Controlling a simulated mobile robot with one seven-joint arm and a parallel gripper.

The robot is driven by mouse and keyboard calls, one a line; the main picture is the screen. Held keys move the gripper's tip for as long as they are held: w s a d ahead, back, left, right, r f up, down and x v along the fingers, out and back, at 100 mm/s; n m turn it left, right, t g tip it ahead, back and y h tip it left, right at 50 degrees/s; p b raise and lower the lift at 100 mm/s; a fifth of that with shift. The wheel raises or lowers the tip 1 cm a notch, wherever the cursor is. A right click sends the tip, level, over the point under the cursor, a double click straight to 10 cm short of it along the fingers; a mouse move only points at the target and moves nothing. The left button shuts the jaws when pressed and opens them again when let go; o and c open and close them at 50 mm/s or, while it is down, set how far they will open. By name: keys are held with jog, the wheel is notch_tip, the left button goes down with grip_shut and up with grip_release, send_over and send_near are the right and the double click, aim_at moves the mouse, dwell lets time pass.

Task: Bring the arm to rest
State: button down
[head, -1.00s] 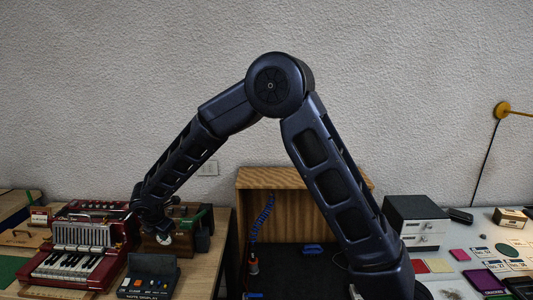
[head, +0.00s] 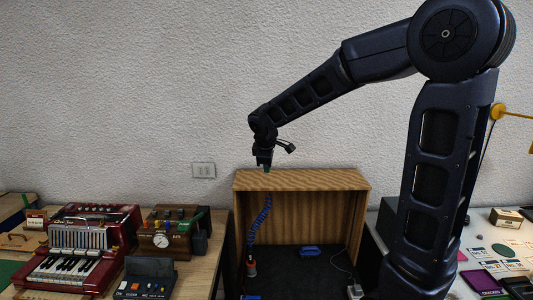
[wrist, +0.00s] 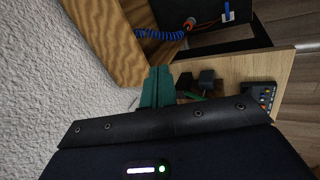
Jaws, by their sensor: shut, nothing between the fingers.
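My gripper (head: 265,167) hangs at the end of my dark blue arm in the head view, pointing down just above the top edge of the wooden cabinet. It is shut and empty. In the wrist view its green fingers (wrist: 157,87) are together, with the cabinet's wooden edge (wrist: 105,40) close by at upper left. I cannot tell whether they touch the cabinet. My arm is bent at a high elbow at the upper right of the head view.
The open wooden cabinet (head: 300,181) holds a coiled blue cable (head: 260,218) and a blue item (head: 309,251). A red toy piano (head: 75,262), a brown box with a dial (head: 170,243) and a dark keypad device (head: 147,279) stand on the left table. The wall is behind.

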jog(key=s+d+r+m, duration=0.3)
jog(key=s+d+m, duration=0.1)
jog(key=d, duration=0.6)
jog(key=s+d+m, duration=1.2)
jog(key=s+d, duration=0.6)
jog(key=shift+s+f, duration=0.35)
jog(key=shift+f, duration=0.1)
